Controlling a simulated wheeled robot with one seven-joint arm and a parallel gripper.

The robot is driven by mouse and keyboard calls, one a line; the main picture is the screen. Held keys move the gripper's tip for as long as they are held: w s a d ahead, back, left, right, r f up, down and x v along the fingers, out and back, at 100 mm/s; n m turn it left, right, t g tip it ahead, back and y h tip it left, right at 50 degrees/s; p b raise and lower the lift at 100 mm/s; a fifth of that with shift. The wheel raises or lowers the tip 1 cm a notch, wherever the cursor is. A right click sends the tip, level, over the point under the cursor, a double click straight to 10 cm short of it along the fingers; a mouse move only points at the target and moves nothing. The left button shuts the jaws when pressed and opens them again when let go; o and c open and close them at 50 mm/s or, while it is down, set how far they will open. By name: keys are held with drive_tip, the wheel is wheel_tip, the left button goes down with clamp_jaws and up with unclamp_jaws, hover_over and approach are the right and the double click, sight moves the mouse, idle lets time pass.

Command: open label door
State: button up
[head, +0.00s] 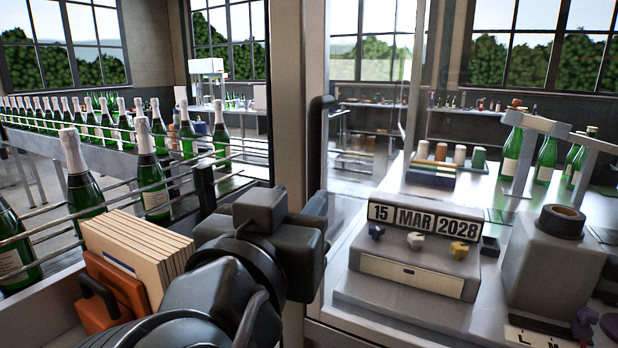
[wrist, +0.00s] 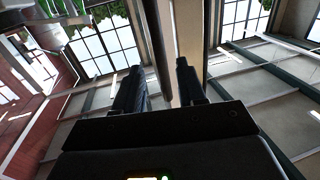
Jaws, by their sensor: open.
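A clear glazed panel (head: 365,225), apparently the label door, stands right of a beige upright post (head: 290,120). A dark upright bar, apparently its handle (head: 321,110), runs along the panel's left edge. My gripper (head: 316,205) is at the post, low beside this bar, and its fingertips are partly hidden by my wrist. In the wrist view my gripper (wrist: 160,78) is open, with its two black fingers apart. A dark bar (wrist: 155,45) shows between the fingers, beside the beige post. I cannot tell whether the fingers touch it.
At left, a railed conveyor (head: 110,160) carries several foil-topped bottles. An orange holder (head: 120,290) with cream cards stands close to my arm.

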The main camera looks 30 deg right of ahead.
sight(313, 184)
drive_tip(key=shift+p+x, duration=0.75)
drive_tip(key=shift+x, duration=3.1)
clamp_jaws()
